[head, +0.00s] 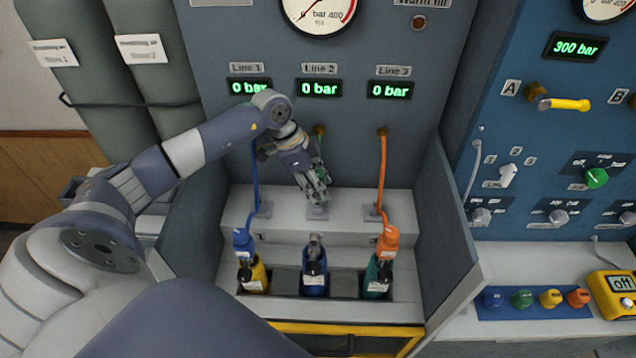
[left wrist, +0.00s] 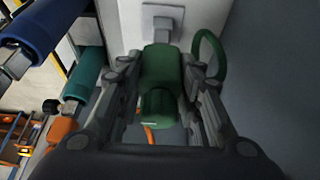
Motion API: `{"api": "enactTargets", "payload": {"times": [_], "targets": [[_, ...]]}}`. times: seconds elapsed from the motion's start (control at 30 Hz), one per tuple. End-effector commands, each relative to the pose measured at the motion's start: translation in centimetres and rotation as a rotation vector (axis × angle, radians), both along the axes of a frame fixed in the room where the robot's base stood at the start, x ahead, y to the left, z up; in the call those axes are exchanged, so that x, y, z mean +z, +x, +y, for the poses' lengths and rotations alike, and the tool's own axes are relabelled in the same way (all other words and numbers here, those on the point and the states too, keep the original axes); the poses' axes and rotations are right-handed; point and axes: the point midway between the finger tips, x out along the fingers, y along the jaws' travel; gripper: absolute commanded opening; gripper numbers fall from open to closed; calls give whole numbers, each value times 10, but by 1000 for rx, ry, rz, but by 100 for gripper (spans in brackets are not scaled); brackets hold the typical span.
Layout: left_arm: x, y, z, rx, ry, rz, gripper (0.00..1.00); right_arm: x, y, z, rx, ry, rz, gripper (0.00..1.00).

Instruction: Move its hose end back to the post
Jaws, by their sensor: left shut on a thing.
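My left gripper (head: 316,192) reaches down to the middle line's small metal post (head: 318,212) on the grey step. In the left wrist view the gripper (left wrist: 165,112) is shut on the green hose end (left wrist: 160,80), one finger on each side. The hose end lines up with the metal post and its square plate (left wrist: 163,18); I cannot tell if it is fully seated. The green hose (left wrist: 208,50) loops beside the fingers, and part of it shows under Line 2 (head: 319,140). My right gripper is not in view.
Below stands a blue regulator bottle (head: 315,277) with a bare metal top. A blue hose end (head: 243,241) sits on the yellow bottle (head: 258,275), and an orange hose end (head: 388,240) on the teal bottle (head: 377,278). Side walls (head: 452,230) flank the bay.

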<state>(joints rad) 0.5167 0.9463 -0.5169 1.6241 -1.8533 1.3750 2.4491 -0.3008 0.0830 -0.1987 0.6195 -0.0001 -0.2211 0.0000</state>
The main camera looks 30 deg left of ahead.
Motion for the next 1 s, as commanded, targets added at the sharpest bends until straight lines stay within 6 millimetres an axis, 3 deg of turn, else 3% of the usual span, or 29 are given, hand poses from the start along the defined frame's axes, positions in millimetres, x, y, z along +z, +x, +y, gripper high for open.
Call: {"api": "enactTargets", "payload": {"times": [1.0], "targets": [[-11,1,0,0,-1,-2,1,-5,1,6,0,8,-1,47]]}}
